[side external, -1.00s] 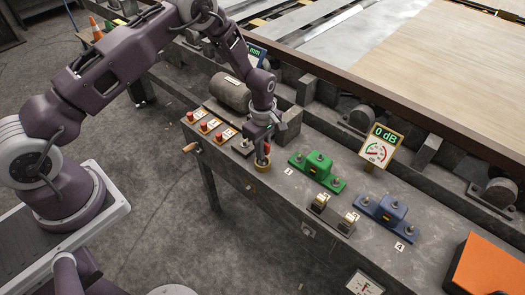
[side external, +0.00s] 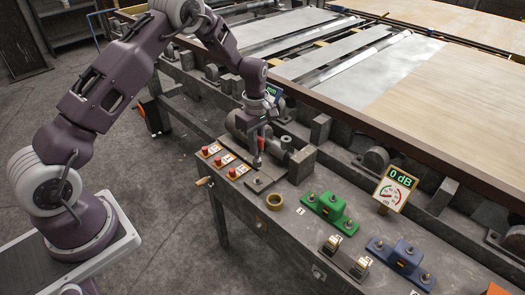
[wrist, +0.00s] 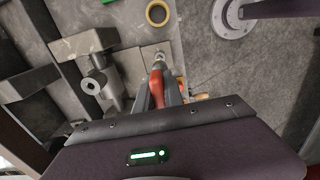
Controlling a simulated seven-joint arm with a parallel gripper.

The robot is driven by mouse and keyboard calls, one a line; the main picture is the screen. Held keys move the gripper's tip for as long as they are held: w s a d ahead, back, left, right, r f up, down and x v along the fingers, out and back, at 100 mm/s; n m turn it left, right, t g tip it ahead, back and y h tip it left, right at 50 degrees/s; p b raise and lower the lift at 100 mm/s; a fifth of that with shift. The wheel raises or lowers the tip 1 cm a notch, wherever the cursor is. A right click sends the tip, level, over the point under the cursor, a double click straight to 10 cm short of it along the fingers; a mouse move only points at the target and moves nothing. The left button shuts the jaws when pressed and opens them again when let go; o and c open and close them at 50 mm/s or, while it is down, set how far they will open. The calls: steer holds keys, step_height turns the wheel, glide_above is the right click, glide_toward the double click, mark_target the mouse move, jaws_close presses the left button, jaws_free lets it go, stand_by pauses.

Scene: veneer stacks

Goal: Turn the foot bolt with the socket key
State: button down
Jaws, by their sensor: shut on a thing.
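My gripper (side external: 261,138) is shut on the socket key (wrist: 157,86), which has a red handle and a metal socket end. It holds the key roughly upright, its end above a small dark plate with a bolt head (side external: 258,182); a gap shows between them. The brass-coloured ring (side external: 275,200) stands empty just in front; it also shows at the top of the wrist view (wrist: 157,13). A green foot block (side external: 329,210) and a blue foot block (side external: 402,256) carry bolts on their ends. I cannot tell which bolt is the task's foot bolt.
Red buttons (side external: 219,162) sit left of the plate. A grey motor-like body (side external: 240,124) and a block (side external: 301,165) stand close behind my gripper.

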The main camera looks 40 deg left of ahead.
mark_target(257, 158)
steer(key=shift+f, duration=0.1)
steer(key=shift+f, duration=2.6)
steer(key=shift+f, duration=1.1)
steer(key=n, duration=1.3)
steer(key=shift+n, duration=1)
